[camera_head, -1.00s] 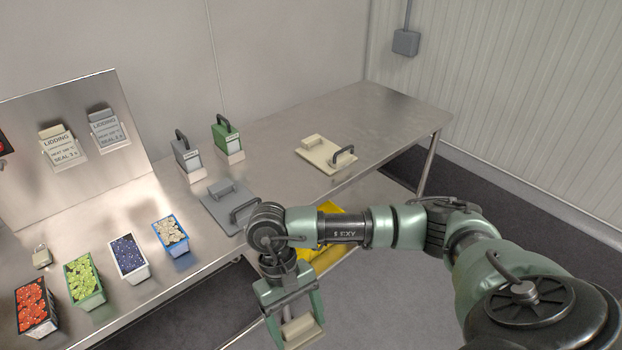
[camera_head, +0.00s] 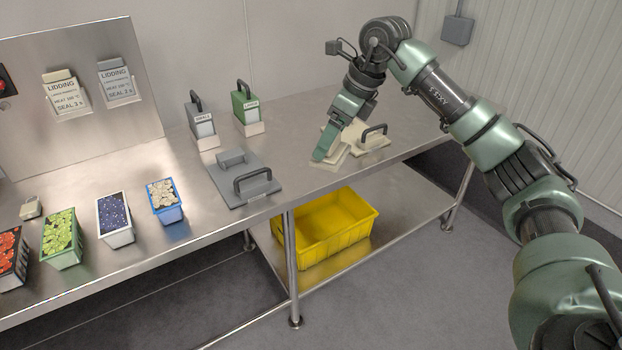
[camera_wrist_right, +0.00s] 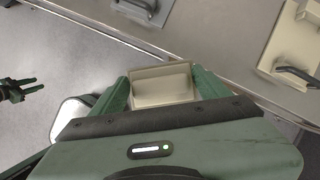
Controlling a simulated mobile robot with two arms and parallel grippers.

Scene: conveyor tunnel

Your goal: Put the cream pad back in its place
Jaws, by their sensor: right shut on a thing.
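My right gripper (camera_head: 326,156) is shut on a cream, box-like piece, taken here as the cream pad (camera_wrist_right: 162,84). In the right wrist view it shows as a shallow rectangular tray shape between the two green fingers. In the head view the gripper hangs over the steel table, and the fingers hide most of the piece. A cream plate with a black handle (camera_head: 374,146) lies just right of the gripper; it also shows in the right wrist view (camera_wrist_right: 283,67). My left gripper (camera_wrist_right: 18,90) shows at the wrist view's left edge, fingers apart and empty.
A grey plate with a handle (camera_head: 226,183) lies left of the gripper. Grey (camera_head: 201,124) and green (camera_head: 246,103) handled blocks stand behind. Several filled punnets (camera_head: 114,222) line the left front. A yellow bin (camera_head: 335,233) sits on the lower shelf. The table's back right is clear.

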